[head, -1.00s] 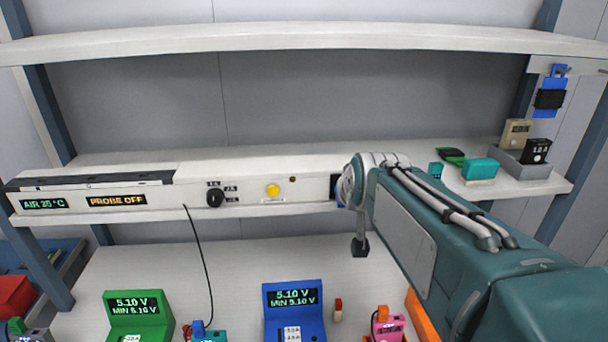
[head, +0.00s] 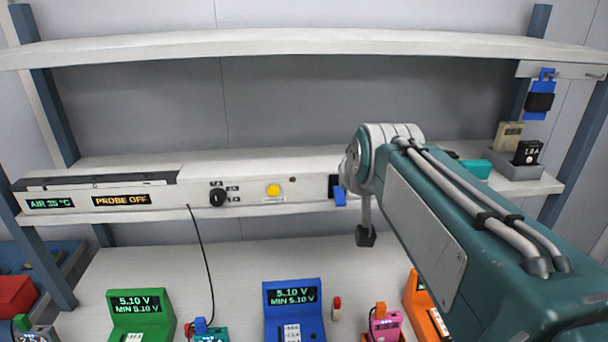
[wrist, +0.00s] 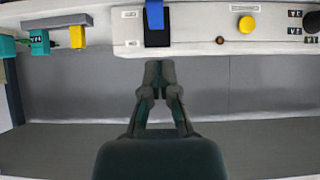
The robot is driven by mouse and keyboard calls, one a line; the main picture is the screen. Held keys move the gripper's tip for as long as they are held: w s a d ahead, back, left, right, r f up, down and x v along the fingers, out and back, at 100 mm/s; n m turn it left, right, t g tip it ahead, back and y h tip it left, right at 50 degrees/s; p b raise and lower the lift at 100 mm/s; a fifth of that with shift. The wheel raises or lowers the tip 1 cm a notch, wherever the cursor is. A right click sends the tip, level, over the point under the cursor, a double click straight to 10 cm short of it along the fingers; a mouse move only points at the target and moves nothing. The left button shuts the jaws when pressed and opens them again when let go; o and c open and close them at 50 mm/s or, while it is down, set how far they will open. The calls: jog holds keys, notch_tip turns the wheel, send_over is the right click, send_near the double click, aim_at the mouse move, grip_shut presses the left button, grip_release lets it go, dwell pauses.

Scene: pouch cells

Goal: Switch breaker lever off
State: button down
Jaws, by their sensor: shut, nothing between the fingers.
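The breaker lever (head: 340,196) is a blue tab on a black housing (head: 334,181), on the front of the white shelf panel in the head view. It hangs downward there, just left of my arm. In the wrist view, which is turned upside down, the blue lever (wrist: 157,38) stands at the top centre. My gripper (wrist: 158,66) has its fingertips together with nothing between them. In the head view the fingers cannot be made out.
A yellow button (head: 273,190) and a black knob (head: 217,197) sit left of the lever on the panel. A grey tray (head: 515,168) holds blocks at the shelf's right end. Green (head: 140,312) and blue (head: 293,306) meters stand on the bench below. A black cable hangs at left.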

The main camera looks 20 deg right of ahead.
jog(key=s+a+r, duration=0.1)
jog(key=s+r, duration=0.1)
jog(key=s, duration=0.5)
jog(key=shift+a+r, duration=0.3)
jog(key=shift+a, duration=0.05)
jog(key=shift+w, duration=0.1)
jog(key=s+a+f+n+g+y, duration=0.1)
jog(key=s+a+f, duration=0.3)
jog(key=f, duration=0.4)
jog(key=s+a+f+n+g+y, duration=0.1)
jog(key=s+a+f+n+g, duration=0.1)
jog(key=f, duration=0.6)
jog(key=s+a+g, duration=0.1)
jog(key=s+a, duration=0.1)
jog(key=a, duration=0.1)
jog(key=shift+s+a+y, duration=0.15)
jog(key=shift+a+y, duration=0.05)
jog(key=shift+y, duration=0.2)
jog(key=shift+s+f, duration=0.1)
jog(key=shift+s, duration=0.05)
